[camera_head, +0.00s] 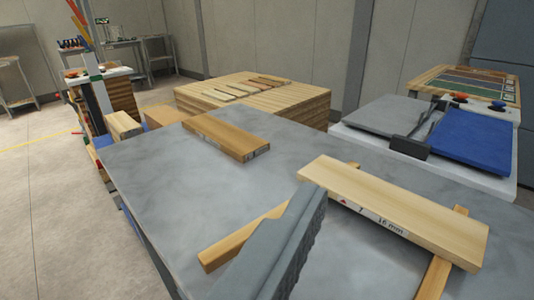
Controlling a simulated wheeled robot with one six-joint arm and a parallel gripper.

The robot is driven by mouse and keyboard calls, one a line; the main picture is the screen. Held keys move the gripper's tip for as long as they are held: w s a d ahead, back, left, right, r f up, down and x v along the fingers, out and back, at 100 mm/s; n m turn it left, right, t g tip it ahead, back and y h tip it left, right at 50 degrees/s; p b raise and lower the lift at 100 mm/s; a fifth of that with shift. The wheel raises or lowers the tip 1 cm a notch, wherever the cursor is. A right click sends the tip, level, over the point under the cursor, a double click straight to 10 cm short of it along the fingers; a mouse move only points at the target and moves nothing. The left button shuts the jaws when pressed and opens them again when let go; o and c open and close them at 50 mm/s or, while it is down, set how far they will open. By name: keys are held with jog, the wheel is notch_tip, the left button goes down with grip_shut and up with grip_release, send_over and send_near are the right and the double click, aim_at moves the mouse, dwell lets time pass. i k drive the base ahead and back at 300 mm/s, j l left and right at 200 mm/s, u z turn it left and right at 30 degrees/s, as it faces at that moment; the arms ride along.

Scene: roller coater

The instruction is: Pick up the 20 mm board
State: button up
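A pale wooden board (395,205) lies at the right of the grey table (190,205), across two narrow wooden strips (240,238). Its label appears to read 16 mm. A darker brown board (227,138) lies flat farther back on the table; the small label on its end is too small to read. No board legibly marked 20 mm shows. My gripper (305,205) shows as one grey ridged finger at the bottom centre, in front of the left strip and left of the pale board. The other finger is not visible, so its opening is unclear.
A stack of boards (255,98) with several thin strips on top stands behind the table. At the right is a white bench (420,160) with a grey plate and a blue pad (475,145). Open floor (45,190) lies at the left.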

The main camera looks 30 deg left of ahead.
aim_at(243, 146)
jog(key=i+j, duration=0.15)
jog(key=j, duration=0.2)
jog(key=i+j+u, duration=0.1)
jog(key=j, duration=0.3)
jog(key=i+j, duration=0.2)
jog(key=j, duration=0.15)
